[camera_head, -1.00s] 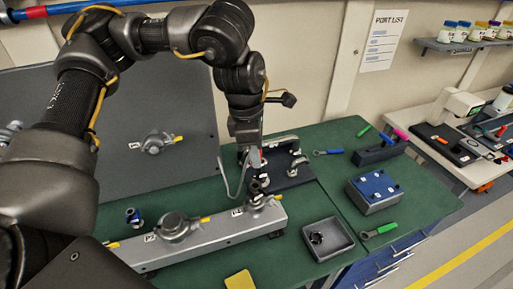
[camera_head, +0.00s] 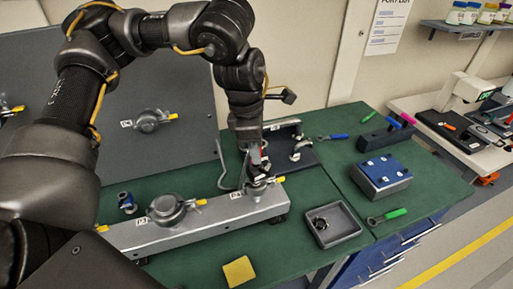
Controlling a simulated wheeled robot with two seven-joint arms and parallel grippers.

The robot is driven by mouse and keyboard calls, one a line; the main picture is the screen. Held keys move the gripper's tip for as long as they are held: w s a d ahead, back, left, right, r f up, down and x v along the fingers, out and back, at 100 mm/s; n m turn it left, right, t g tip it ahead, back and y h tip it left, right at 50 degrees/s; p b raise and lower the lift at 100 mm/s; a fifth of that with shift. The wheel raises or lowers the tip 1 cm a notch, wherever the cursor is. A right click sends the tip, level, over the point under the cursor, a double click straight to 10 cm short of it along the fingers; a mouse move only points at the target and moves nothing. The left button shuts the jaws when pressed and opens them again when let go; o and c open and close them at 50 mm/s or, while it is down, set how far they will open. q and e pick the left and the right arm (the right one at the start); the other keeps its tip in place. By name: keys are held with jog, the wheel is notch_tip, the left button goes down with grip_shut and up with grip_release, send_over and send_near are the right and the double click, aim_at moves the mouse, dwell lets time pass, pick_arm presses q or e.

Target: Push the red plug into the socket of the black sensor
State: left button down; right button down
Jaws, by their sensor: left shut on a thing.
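My left gripper (camera_head: 254,152) hangs above the right end of a grey rail (camera_head: 215,223), shut on the red plug (camera_head: 264,146). Only a small red patch of the plug shows beside the fingers. The black sensor (camera_head: 260,170) appears as a small dark body just below the fingers, on top of the rightmost grey fitting (camera_head: 257,189) with a yellow tag. Plug and sensor are very close. The fingers hide the socket, so I cannot tell whether the plug touches it or is in it. My right gripper is not in view.
A thin grey cable (camera_head: 221,165) loops left of the gripper. A dark bracket (camera_head: 298,152) stands close behind it. A grey tray (camera_head: 340,234), a blue-topped box (camera_head: 381,172), a green-handled tool (camera_head: 387,216) and a yellow pad (camera_head: 239,271) lie on the green bench (camera_head: 290,262).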

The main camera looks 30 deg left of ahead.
pick_arm(q)
jog(key=shift+f+b, duration=0.3)
jog(key=shift+f, duration=0.25)
dwell(0.8)
jog(key=c, duration=1.1)
grip_release()
jog(key=r, duration=0.3)
jog(key=a+r, duration=0.1)
jog(key=r, duration=0.3)
jog(key=s+r, duration=0.1)
jog(key=r, duration=0.2)
jog(key=shift+a+r+b, duration=0.2)
jog(key=shift+r+b, duration=0.15)
jog(key=shift+w+d, duration=0.1)
